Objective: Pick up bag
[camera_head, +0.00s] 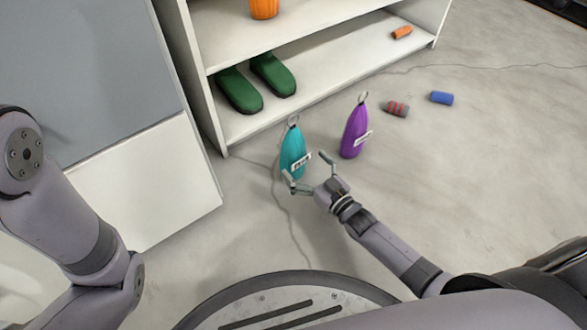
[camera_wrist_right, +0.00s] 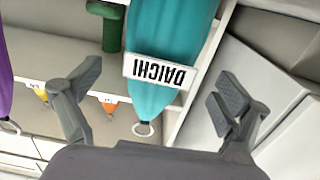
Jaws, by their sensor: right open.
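A teal bag (camera_head: 293,152) with a ring on top and a white label stands on the floor in front of the shelf. In the right wrist view the teal bag (camera_wrist_right: 170,45) appears upside down, its label reading DAICHI. A purple bag (camera_head: 355,132) of the same shape stands to its right; its edge also shows in the right wrist view (camera_wrist_right: 5,70). My right gripper (camera_head: 306,168) is open at the near side of the teal bag, with its fingers (camera_wrist_right: 160,98) spread to either side of it in the wrist view. It holds nothing. My left gripper is out of view.
Green shoes (camera_head: 257,82) lie on the lower shelf (camera_head: 325,80), with an orange object (camera_head: 263,8) above. A striped roll (camera_head: 396,109) and a blue roll (camera_head: 442,98) lie on the floor. A white cabinet (camera_head: 140,180) stands left. The floor at right is open.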

